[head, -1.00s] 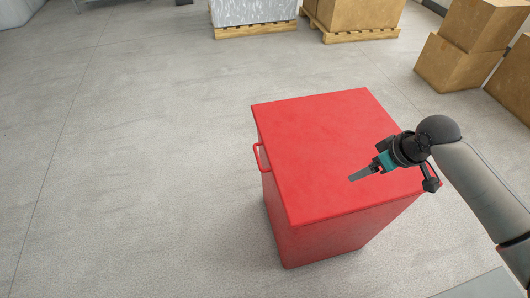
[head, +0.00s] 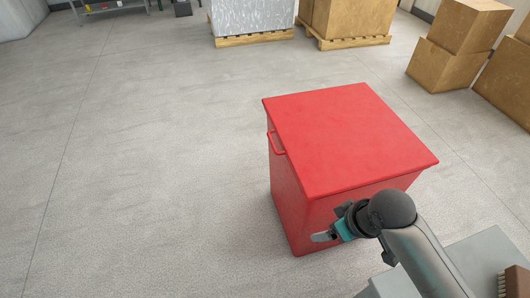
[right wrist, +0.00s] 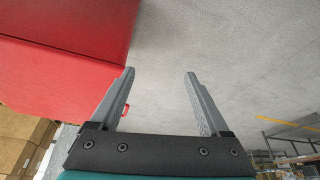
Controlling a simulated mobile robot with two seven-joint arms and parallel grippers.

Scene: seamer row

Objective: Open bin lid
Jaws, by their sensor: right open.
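The red bin (head: 318,205) stands on the floor right of centre in the head view. Its flat red lid (head: 345,137) lies shut on top. A red handle (head: 277,144) sticks out from its left side. My right gripper (head: 318,237) is in front of the bin's near side, below the lid's front edge, and its fingers point left. In the right wrist view the gripper (right wrist: 160,75) is open and empty, with the red bin (right wrist: 60,75) at the left and a small piece of red handle (right wrist: 125,110) behind the left finger. My left gripper is not in view.
A grey surface (head: 455,265) with a brown brush-like item (head: 516,282) is at the lower right. Cardboard boxes (head: 455,45) and loaded pallets (head: 252,37) stand at the back. The floor left of the bin is clear.

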